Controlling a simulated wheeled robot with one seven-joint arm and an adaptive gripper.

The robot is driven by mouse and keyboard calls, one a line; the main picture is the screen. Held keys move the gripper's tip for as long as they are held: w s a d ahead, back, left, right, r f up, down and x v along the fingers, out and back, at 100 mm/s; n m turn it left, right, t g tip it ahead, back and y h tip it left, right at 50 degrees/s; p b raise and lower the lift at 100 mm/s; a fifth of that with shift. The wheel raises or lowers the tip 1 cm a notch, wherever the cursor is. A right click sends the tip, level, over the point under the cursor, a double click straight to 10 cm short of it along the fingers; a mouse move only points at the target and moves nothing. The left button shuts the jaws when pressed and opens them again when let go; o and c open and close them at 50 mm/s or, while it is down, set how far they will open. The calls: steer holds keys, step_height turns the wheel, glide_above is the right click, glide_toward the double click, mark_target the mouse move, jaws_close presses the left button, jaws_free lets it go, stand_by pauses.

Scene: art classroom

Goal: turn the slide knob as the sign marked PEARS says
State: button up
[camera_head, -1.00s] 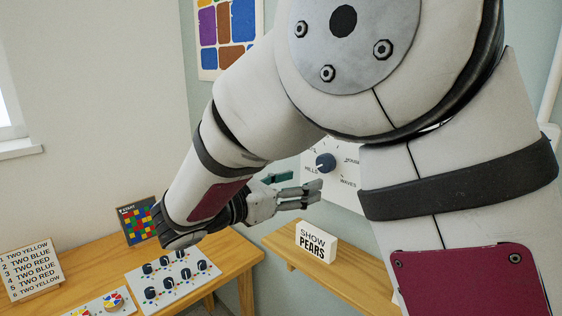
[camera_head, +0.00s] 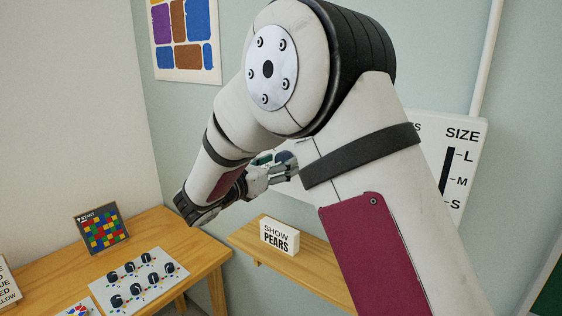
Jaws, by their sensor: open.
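The sign (camera_head: 279,236), a white block reading "SHOW PEARS", stands on a wooden shelf below my gripper. A dark blue knob (camera_head: 284,156) shows in part on the wall panel just behind my gripper. Its pointer and the words around it are hidden by my arm and gripper. My gripper (camera_head: 277,165) is open, with its fingers at or in front of the knob. I cannot tell whether they touch it.
The white wall panel (camera_head: 472,166) carries a SIZE scale with L, M and S at right. A wooden table (camera_head: 200,252) at left holds a board of several black knobs (camera_head: 138,280) and a coloured grid card (camera_head: 102,231). The shelf (camera_head: 310,268) is otherwise clear.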

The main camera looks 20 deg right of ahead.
steer(key=shift+w+d, duration=0.3)
steer(key=shift+d, duration=0.1)
steer(key=c, duration=1.2)
steer(key=shift+m, duration=0.4)
steer(key=m+b, duration=0.9)
steer(key=b, duration=0.2)
steer(key=m+b, duration=0.9)
steer(key=b, duration=0.1)
steer(key=shift+f+m+b, duration=0.2)
steer(key=shift+m+b, duration=0.2)
steer(key=shift+r, duration=0.1)
